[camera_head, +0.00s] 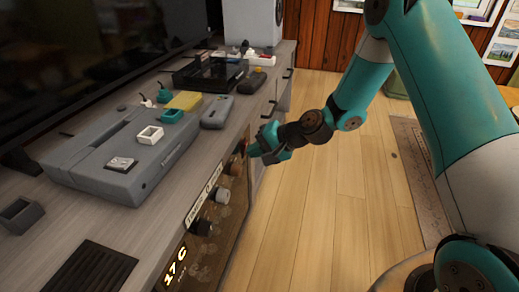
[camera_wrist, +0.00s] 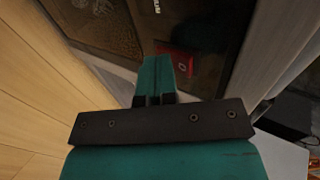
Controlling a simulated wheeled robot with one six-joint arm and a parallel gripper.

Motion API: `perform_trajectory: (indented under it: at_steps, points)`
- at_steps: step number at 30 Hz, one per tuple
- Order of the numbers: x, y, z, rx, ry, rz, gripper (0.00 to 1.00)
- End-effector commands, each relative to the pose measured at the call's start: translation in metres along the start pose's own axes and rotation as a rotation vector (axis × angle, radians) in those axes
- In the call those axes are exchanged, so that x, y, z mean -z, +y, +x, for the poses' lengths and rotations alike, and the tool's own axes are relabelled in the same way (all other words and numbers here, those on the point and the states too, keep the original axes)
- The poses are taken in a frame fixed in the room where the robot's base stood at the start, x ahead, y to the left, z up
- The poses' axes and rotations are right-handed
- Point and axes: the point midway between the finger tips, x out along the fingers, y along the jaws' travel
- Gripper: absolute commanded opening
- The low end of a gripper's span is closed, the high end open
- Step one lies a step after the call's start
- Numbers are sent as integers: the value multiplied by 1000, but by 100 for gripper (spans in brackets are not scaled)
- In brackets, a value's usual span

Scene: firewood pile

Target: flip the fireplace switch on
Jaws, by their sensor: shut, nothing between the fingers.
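A red switch (camera_wrist: 180,62) shows on the dark panel in the wrist view, just beyond and to the right of my fingertips. My gripper (camera_head: 251,149) is at the far end of the panel, close to its face; in the wrist view its teal fingers (camera_wrist: 157,66) are shut and empty. The fingers partly cover the switch. I cannot tell whether they touch it or which way it is set.
The cabinet top holds a grey console (camera_head: 120,155), a yellow block (camera_head: 184,101), a grey handheld device (camera_head: 216,111) and a black turntable-like box (camera_head: 208,73). A black screen (camera_head: 90,50) stands behind. Wooden floor (camera_head: 320,215) beside the cabinet is clear, with a rug at right.

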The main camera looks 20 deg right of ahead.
Motion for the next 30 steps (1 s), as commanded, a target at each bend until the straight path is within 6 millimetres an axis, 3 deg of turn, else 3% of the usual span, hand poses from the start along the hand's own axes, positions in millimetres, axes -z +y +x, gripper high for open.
perform_trajectory:
  at_steps: [16,30]
  points:
    - [0,-14,-9,0,-1,0,0]
    - [-1,-12,-13,-1,-3,1,0]
